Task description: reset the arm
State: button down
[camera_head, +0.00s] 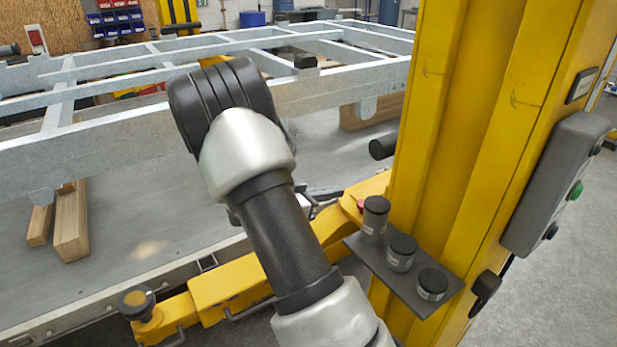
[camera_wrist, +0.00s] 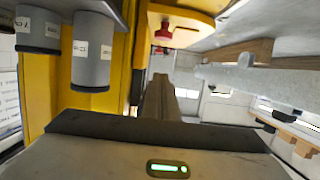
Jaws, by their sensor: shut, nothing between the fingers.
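My arm (camera_head: 285,235) rises from the bottom of the head view, with a black ribbed part and silver-grey links, and bends at a black joint in front of the metal frame. My gripper (camera_wrist: 160,80) shows in the wrist view as dark fingers beyond its grey body with a green light. The fingers are together and nothing is seen held. In the head view the arm hides most of the gripper. The wrist view is upside down, with labelled canisters (camera_wrist: 92,52) close at upper left.
A galvanised trailer frame (camera_head: 355,88) rests on wooden blocks (camera_head: 70,222) behind my arm. A yellow lift post (camera_head: 450,130) stands close at right, with a small shelf (camera_head: 385,272) of canisters and a control box (camera_head: 555,185). A yellow lift arm (camera_head: 230,285) runs low beneath.

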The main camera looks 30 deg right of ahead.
jog(key=w+a+r+n+t+y, duration=0.3)
jog(key=w+a+r+t+y, duration=0.2)
jog(key=w+a+r+t, duration=0.3)
jog(key=s+a+r+n+t+y, duration=0.2)
jog(key=a+r+n+y, duration=0.5)
jog(key=a+r, duration=0.5)
jog(key=s+a+r+n+g+y+p, duration=0.1)
jog(key=s+a+n+y, duration=0.2)
jog(key=s, duration=0.5)
jog(key=s+a+n+g+y, duration=0.1)
jog(key=s+a+n+y, duration=0.1)
jog(key=s+a, duration=0.45)
jog(key=s+d+f+n+g+h, duration=0.1)
jog(key=s+d, duration=0.1)
jog(key=s, duration=0.5)
jog(key=s+d+f+n+g+h, duration=0.1)
jog(key=s+d+g, duration=0.1)
jog(key=s, duration=0.6)
jog(key=shift+f+g+p, duration=0.3)
jog(key=shift+f, duration=0.05)
